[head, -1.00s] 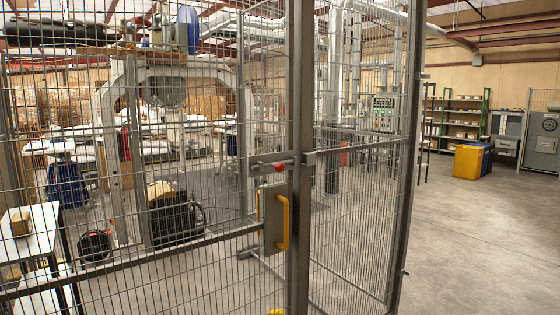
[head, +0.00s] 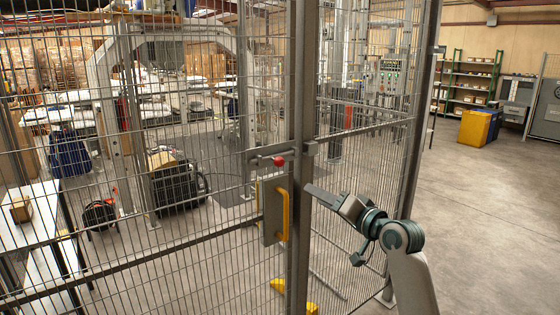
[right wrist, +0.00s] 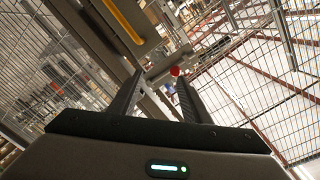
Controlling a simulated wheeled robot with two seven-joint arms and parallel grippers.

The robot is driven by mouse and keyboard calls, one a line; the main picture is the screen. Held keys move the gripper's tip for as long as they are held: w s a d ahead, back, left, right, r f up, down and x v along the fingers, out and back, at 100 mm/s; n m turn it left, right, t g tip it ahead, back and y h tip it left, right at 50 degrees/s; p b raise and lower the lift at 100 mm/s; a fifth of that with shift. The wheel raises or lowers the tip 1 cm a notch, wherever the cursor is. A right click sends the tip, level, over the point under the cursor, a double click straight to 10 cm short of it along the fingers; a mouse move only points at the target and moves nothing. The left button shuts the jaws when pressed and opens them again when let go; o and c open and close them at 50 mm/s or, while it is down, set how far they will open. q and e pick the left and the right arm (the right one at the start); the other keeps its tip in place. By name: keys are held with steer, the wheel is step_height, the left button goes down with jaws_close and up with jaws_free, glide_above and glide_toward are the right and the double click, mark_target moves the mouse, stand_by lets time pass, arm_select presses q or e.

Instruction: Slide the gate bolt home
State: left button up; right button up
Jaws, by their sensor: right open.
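The gate bolt (head: 262,156) is a grey horizontal bar with a red knob (head: 280,161), mounted on the mesh gate beside the upright post (head: 301,110). Its right end meets the post area; how far it is engaged is hard to tell. My right gripper (head: 308,190) is right of and below the knob, its fingers pointing left towards the post. In the right wrist view the open fingers (right wrist: 160,79) are apart and empty, with the red knob (right wrist: 175,71) beyond them near the right fingertip. My left gripper is not in view.
A yellow handle (head: 284,213) on a grey plate sits just below the bolt. Wire mesh panels (head: 365,165) stand on both sides of the post. A yellow piece (head: 290,300) lies low by the gate. The floor (head: 480,210) to the right is clear.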

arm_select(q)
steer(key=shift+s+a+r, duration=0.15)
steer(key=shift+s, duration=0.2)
arm_select(e)
steer(key=shift+y, duration=0.4)
steer(key=r, duration=0.4)
steer(key=shift+s+a+r, duration=0.25)
steer(key=shift+r, duration=0.15)
steer(key=shift+w, duration=0.1)
steer(key=p, duration=0.5)
glide_toward(283, 163)
steer(key=x, duration=0.8)
steer(key=shift+w+a+r, duration=0.15)
steer(key=shift+w+a, duration=0.1)
steer(key=shift+a, duration=0.1)
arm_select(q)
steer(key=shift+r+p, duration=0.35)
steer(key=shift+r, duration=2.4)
arm_select(e)
steer(key=shift+x, duration=1.35)
steer(key=shift+c, duration=0.3)
